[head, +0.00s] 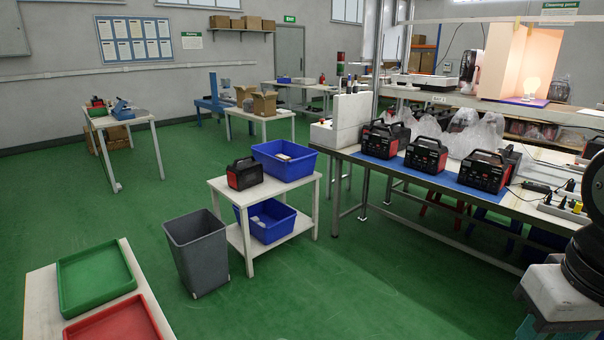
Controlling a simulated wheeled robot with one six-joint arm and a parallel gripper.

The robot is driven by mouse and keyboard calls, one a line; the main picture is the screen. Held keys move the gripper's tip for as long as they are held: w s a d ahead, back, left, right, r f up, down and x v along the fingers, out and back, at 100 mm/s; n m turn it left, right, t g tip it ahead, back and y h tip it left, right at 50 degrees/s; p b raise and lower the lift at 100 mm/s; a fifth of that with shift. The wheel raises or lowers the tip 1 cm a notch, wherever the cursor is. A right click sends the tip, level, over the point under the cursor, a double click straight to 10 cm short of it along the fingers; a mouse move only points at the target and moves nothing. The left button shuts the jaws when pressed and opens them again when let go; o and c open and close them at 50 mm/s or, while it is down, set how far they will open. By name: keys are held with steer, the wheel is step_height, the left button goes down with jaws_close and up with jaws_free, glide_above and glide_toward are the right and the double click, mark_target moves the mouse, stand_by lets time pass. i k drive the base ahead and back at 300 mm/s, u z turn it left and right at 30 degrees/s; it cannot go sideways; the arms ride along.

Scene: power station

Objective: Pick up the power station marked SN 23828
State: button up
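Several black and red power stations show in the head view. Three stand in a row on the blue mat (445,180) of the long workbench: a left one (379,140), a middle one (426,155) and a right one (485,171). Another dark unit partly shows behind the right one. One more power station (245,173) stands on the white two-shelf cart (218,184), left of a blue bin. All stand upright with handles on top. The serial markings are too small to read, so I cannot tell which is SN 23828. My gripper is not in view.
A blue bin (284,160) is on the cart's top, another (265,222) below. A grey waste bin (197,252) stands beside the cart. Green (95,277) and red (117,322) trays lie front left. Clear bags (472,138) stand behind the bench units. Green floor (340,275) before the bench is free.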

mark_target(245, 172)
steer(key=u, duration=0.25)
steer(key=i, duration=2.5)
steer(key=u, duration=0.8)
steer(key=i, duration=1.8)
steer(key=u, duration=0.4)
